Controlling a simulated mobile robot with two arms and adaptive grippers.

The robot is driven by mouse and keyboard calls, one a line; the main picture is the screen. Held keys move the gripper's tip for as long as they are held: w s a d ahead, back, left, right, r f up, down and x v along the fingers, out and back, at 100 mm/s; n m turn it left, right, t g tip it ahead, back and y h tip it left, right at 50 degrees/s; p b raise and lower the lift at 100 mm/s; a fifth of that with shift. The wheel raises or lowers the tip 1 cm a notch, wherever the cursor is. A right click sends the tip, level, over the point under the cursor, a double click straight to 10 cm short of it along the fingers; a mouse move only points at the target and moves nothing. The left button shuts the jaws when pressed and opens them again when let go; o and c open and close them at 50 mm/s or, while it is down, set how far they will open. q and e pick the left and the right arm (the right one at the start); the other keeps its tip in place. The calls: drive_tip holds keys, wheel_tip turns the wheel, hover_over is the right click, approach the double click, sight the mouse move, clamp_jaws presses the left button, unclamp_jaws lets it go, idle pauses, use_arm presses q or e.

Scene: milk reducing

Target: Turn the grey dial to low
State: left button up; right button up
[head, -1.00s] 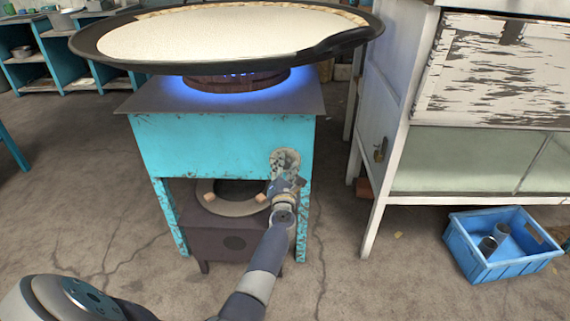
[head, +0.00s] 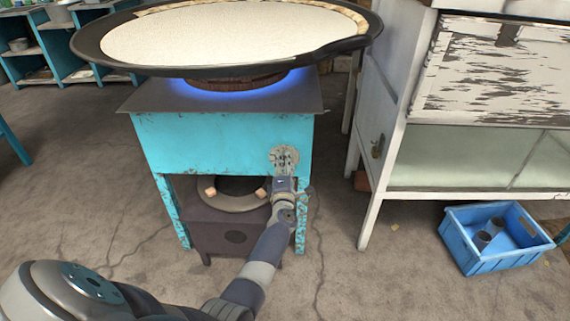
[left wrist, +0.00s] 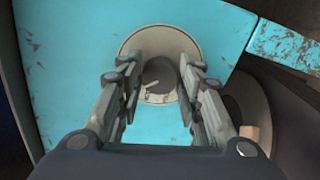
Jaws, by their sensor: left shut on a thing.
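The grey dial (left wrist: 160,75) sits on a round pale plate on the stove's turquoise front, and shows between my fingers in the left wrist view. In the head view the plate of the dial (head: 284,151) shows just above my gripper, which hides part of it. My left gripper (head: 284,168) is shut on the dial, one finger on each side; it also shows in the left wrist view (left wrist: 160,84). The stove (head: 222,140) burns with a bright blue flame (head: 232,93) under a wide dark pan (head: 235,70) of white milk (head: 220,35). My right gripper is out of view.
A white cabinet (head: 382,145) with peeling paint stands right of the stove. A blue crate (head: 490,261) with grey cups lies on the floor at right. Turquoise shelves (head: 40,50) stand at the back left. The floor between stove and cabinet is clear.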

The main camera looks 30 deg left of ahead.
use_arm(q)
drive_tip(key=shift+w+r, duration=0.1)
idle(0.4)
drive_tip(key=o, duration=1.1)
drive_tip(key=shift+c, duration=0.2)
drive_tip(key=shift+d, duration=0.1)
drive_tip(key=v, duration=0.7)
drive_tip(key=shift+s, duration=0.25)
drive_tip(key=shift+d, duration=0.1)
